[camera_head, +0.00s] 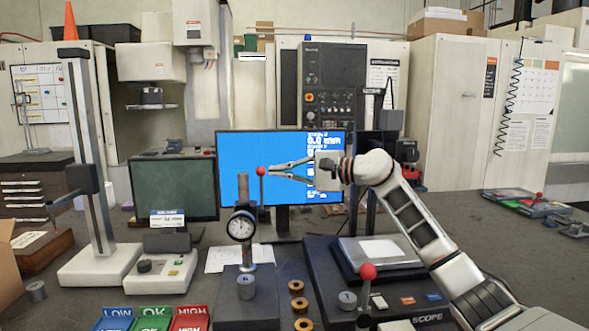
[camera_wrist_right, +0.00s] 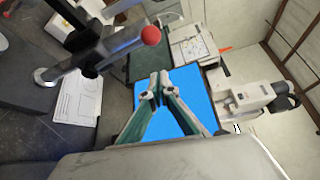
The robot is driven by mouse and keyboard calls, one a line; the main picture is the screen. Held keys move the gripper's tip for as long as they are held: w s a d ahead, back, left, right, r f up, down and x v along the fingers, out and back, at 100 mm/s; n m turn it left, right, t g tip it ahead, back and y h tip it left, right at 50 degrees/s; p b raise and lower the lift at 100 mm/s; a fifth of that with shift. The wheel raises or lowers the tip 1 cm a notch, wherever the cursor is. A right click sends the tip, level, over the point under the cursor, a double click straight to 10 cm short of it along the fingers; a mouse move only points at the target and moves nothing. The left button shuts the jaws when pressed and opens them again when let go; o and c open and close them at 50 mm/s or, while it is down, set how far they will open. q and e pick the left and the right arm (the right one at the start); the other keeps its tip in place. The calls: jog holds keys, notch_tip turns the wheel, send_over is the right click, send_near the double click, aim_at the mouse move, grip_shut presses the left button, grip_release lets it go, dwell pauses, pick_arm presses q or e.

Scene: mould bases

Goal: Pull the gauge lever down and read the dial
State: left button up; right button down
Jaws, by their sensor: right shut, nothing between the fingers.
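A red lever ball (camera_head: 261,171) on a thin dark rod stands upright just right of the post. My right gripper (camera_head: 270,172) reaches in from the right, its fingertips together and empty, close to the ball in the head view. In the right wrist view the red ball (camera_wrist_right: 151,36) lies apart from the shut fingertips (camera_wrist_right: 158,78). The dial's needle is too small to read. My left gripper is not in view.
A blue-screened monitor (camera_head: 232,150) stands behind the gauge. A second red ball (camera_head: 368,271) on a rod stands before the scope base (camera_head: 316,245). Copper rings (camera_head: 297,287), LOW, OK and HIGH bins (camera_head: 153,318) and a tall stand (camera_head: 98,262) surround it.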

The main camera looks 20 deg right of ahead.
aim_at(262, 193)
jog(key=s+a, duration=0.1)
jog(key=s+a+p, duration=0.1)
jog(key=shift+s+a+r, duration=0.3)
jog(key=shift+a, duration=0.1)
dwell(0.5)
